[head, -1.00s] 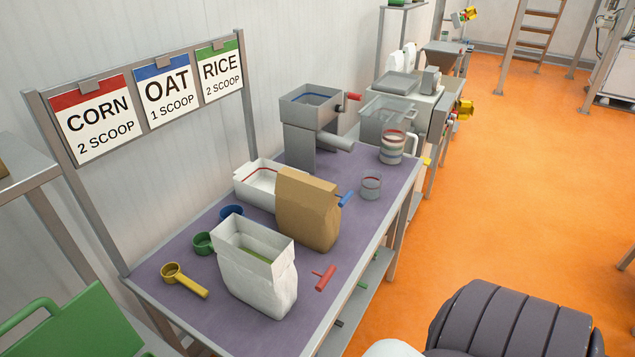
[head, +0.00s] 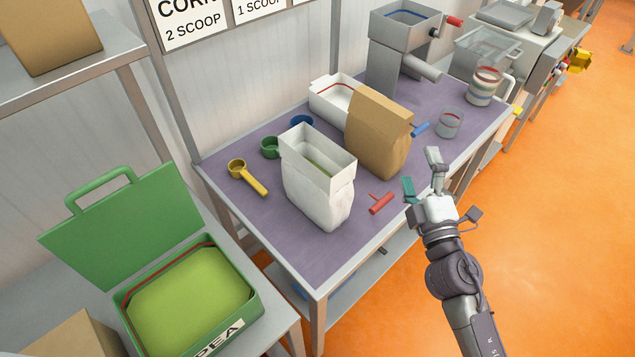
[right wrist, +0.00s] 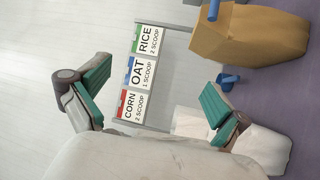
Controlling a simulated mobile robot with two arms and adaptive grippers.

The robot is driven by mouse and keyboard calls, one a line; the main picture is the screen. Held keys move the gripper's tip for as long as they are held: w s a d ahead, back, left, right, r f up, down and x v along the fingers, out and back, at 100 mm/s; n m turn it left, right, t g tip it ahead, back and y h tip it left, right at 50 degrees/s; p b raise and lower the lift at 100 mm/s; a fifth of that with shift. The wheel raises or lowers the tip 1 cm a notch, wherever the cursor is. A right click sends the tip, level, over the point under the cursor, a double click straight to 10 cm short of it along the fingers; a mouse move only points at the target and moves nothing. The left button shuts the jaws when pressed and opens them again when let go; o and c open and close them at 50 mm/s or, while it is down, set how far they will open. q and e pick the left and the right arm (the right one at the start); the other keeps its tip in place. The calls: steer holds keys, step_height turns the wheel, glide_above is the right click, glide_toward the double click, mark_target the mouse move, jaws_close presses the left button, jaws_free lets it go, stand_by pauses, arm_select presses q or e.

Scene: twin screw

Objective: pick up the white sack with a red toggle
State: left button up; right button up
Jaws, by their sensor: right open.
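The white sack (head: 322,190) stands upright and open-topped at the near side of the purple-topped table, with some green showing inside. A red toggle (head: 381,203) shows just right of it, near the table edge; I cannot tell whether they join. My right gripper (head: 421,172) is open and empty, right of the toggle near the table's right edge, apart from the sack. In the right wrist view the sack (right wrist: 262,148) is at the lower right, partly hidden behind one finger. My left gripper is not in view.
A brown paper sack (head: 378,138) with a blue toggle (head: 419,129) stands just behind. Yellow (head: 248,177) and green (head: 270,148) scoops lie left of the white sack. A green open case (head: 190,290) is at lower left.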

steer(key=s+a+r+n+y, duration=0.2)
steer(key=a+r+n+y, duration=0.2)
steer(key=r+n+y, duration=0.45)
steer(key=s+a+r+n+g+y, duration=0.2)
steer(key=a+r+n, duration=0.15)
steer(key=n, duration=0.25)
steer(key=n+g+h+p, duration=0.45)
steer(key=n+g, duration=0.45)
steer(key=n, duration=0.3)
glide_above(320, 149)
steer(key=s, duration=0.6)
step_height(320, 149, down, 15)
steer(key=shift+w+f, duration=0.3)
steer(key=shift+w, duration=0.1)
steer(key=shift+d+t, duration=0.1)
steer(key=shift+t, duration=0.2)
steer(key=shift+c, duration=1.2)
steer(key=c, duration=0.8)
steer(key=shift+r, duration=0.2)
steer(key=shift+c, duration=0.5)
